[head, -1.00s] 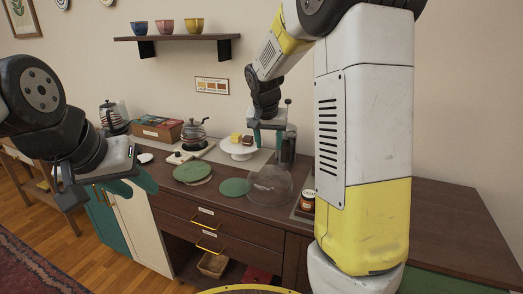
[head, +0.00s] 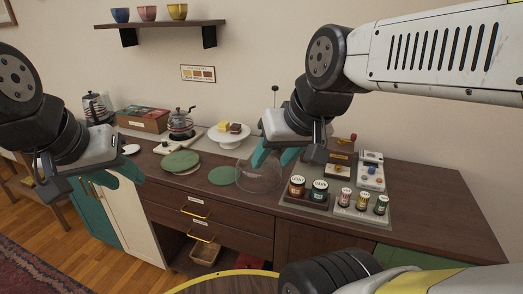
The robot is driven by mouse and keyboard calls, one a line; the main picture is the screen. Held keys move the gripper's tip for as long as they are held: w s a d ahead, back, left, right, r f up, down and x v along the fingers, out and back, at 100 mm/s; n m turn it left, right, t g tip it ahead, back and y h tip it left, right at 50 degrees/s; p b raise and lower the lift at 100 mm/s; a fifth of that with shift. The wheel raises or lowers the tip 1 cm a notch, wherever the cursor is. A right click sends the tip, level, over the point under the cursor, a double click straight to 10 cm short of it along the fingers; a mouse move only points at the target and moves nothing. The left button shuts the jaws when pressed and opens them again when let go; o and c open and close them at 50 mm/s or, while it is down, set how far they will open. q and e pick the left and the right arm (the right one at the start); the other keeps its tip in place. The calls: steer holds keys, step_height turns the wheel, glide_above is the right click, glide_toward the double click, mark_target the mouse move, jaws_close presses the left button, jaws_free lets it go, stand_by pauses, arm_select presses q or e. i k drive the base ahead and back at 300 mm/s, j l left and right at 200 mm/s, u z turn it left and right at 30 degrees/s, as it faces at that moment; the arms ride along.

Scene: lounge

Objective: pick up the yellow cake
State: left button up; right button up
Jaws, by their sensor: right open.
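The yellow cake (head: 223,125) sits on a white cake stand (head: 229,140) toward the back of the dark wooden counter, beside a brown cake (head: 236,128). My right gripper (head: 273,160) is open, to the right of and nearer than the cake stand, with its teal fingers pointing down over a clear glass vessel (head: 259,178). I see nothing between its fingers, and it is apart from the cake.
A glass kettle (head: 181,124) stands left of the cake stand. Green round mats (head: 181,161) lie in front. Several labelled jars (head: 320,190) stand at the right, near a wooden grinder-like box (head: 340,160). A shelf with cups (head: 147,13) hangs above.

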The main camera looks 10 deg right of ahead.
mark_target(223, 126)
steer(key=i+j, duration=0.15)
steer(key=i, duration=0.2)
steer(key=i+j, duration=0.15)
steer(key=i, duration=0.2)
steer(key=i+j, duration=0.15)
steer(key=i, duration=0.2)
